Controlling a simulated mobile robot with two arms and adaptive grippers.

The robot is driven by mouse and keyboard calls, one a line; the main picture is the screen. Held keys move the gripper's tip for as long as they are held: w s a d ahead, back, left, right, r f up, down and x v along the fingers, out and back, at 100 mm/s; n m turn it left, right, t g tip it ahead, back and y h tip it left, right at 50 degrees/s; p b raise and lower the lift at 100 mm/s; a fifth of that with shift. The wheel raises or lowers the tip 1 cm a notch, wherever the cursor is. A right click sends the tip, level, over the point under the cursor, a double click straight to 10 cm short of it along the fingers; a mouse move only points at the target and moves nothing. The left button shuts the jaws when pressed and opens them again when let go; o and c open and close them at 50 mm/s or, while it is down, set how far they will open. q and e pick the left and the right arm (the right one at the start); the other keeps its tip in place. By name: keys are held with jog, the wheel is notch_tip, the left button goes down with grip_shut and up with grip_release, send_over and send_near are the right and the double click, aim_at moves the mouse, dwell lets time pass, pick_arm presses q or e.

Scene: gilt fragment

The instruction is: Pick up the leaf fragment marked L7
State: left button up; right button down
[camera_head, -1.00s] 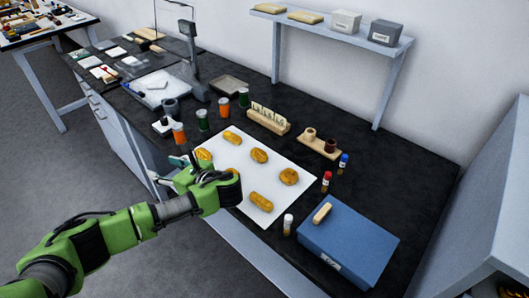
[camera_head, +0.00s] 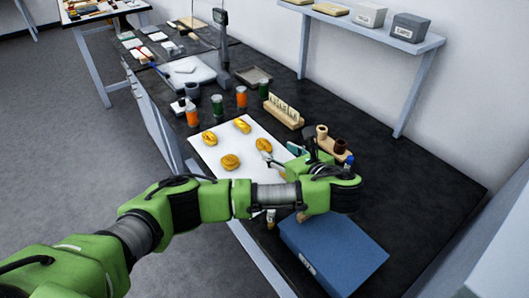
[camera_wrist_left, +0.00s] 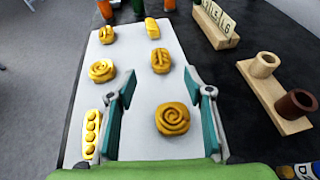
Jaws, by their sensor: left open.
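Several golden fragments lie on a white sheet; in the head view I see an oval one (camera_head: 209,138), one at the back (camera_head: 242,125), one at the right (camera_head: 264,145) and a round one (camera_head: 230,162). No L7 mark is readable. My left gripper (camera_head: 282,156) is open and empty above the sheet's right part. In the left wrist view, its teal fingers (camera_wrist_left: 160,80) are spread wide above a round spiral fragment (camera_wrist_left: 172,119). A long beaded fragment (camera_wrist_left: 92,135) lies left of the fingers. My arm hides the sheet's near part in the head view. My right gripper is out of view.
A wooden holder with two cups (camera_wrist_left: 264,66) stands right of the sheet (camera_wrist_left: 135,130). A lettered block rack (camera_head: 283,110) is behind it. A blue box (camera_head: 335,250) sits at the near right. Orange and green jars (camera_head: 192,115) line the back left.

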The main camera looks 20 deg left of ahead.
aim_at(265, 144)
pick_arm(q)
jog(key=x, duration=0.5)
jog(key=shift+w+a+f, duration=0.1)
jog(key=shift+w+a, duration=0.05)
jog(key=x, duration=0.4)
jog(key=shift+w+a+f, duration=0.1)
jog(key=shift+w+a, duration=0.15)
jog(key=shift+w+a+f, duration=0.1)
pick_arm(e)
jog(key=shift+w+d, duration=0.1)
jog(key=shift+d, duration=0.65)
pick_arm(q)
jog(key=shift+f, duration=0.15)
jog(key=c, duration=1)
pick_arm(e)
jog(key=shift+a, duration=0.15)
